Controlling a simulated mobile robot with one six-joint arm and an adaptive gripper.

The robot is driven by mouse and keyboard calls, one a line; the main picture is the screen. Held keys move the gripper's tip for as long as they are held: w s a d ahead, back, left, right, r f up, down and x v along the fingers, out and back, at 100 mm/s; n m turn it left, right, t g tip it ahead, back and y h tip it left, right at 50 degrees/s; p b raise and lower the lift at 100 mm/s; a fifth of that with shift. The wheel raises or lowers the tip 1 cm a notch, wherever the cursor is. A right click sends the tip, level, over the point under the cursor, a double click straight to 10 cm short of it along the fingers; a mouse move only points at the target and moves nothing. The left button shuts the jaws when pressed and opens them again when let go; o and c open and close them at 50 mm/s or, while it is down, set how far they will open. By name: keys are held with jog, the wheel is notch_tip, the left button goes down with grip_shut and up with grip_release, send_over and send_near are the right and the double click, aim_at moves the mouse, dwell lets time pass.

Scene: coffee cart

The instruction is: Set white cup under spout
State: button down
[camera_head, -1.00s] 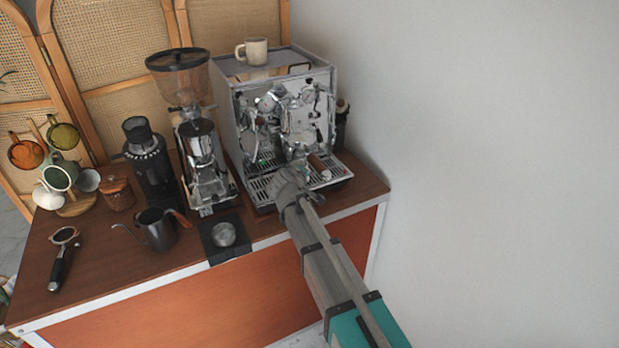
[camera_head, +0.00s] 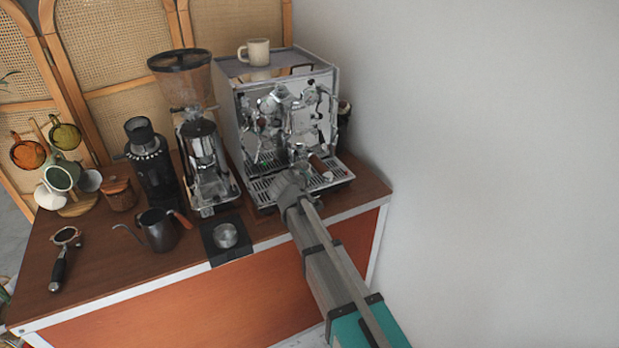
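The white cup (camera_head: 256,52) stands upright on top of the espresso machine (camera_head: 232,100), near its front left, with its handle to the left. The machine's chrome front faces me; its group head, spout area and dark-handled portafilter (camera_head: 320,165) are above the drip tray (camera_head: 332,181). My gripper (camera_head: 299,166) is in front of the machine, low over the drip tray, well below the cup. The arm reaches in from the lower right. The fingers are too small and too blended with the chrome to tell whether they are open. The arm hides part of the tray.
A grinder with a hopper (camera_head: 183,80), a black grinder (camera_head: 150,165), a kettle (camera_head: 160,229), a tamper on a mat (camera_head: 226,235), a loose portafilter (camera_head: 63,258) and a mug tree (camera_head: 75,208) stand on the wooden counter (camera_head: 110,260). A wall is on the right.

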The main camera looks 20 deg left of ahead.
jog(key=c, duration=0.6)
grip_release()
jog(key=shift+c, duration=0.2)
jog(key=shift+s, duration=0.1)
